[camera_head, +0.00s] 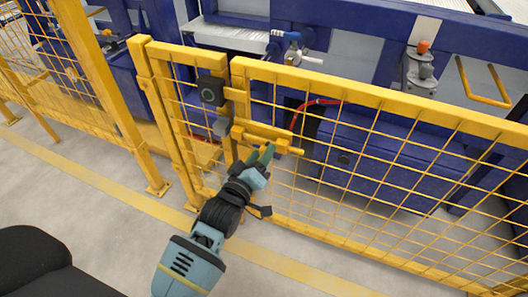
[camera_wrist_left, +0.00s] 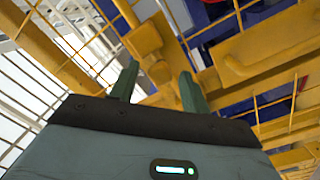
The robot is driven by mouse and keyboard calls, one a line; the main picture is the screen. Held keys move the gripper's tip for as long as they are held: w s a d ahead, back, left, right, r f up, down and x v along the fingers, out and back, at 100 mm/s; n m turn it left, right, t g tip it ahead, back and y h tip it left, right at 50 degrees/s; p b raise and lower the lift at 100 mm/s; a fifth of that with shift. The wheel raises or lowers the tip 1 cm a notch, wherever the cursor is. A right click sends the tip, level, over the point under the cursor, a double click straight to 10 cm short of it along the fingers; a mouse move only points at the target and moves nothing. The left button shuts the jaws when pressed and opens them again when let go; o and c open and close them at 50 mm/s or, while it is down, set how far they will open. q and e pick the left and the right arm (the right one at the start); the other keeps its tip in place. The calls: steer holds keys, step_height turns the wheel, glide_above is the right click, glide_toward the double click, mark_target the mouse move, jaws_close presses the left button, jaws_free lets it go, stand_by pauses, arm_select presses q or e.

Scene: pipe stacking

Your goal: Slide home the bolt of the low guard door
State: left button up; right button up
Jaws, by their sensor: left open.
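The low guard door (camera_head: 375,98) is a yellow frame with wire mesh, and it stands upright. Its yellow bolt (camera_head: 262,131) lies roughly level near the door's left edge, with a rod end showing to the right. How far the bolt reaches into its keeper is not clear. My left gripper (camera_head: 262,154) is open just below and in front of the bolt, its two green fingers pointing up at it. In the left wrist view, the open fingers (camera_wrist_left: 158,86) stand on either side of a small yellow knob (camera_wrist_left: 159,72); contact cannot be told. My right gripper is not in view.
A narrow yellow mesh panel (camera_head: 188,52) with a black box (camera_head: 211,91) stands left of the door. Blue machinery (camera_head: 380,165) is behind the mesh. A yellow floor line (camera_head: 110,187) crosses clear grey floor in front.

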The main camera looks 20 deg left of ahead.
arm_select(q)
steer(key=shift+w, duration=0.95)
jaws_close()
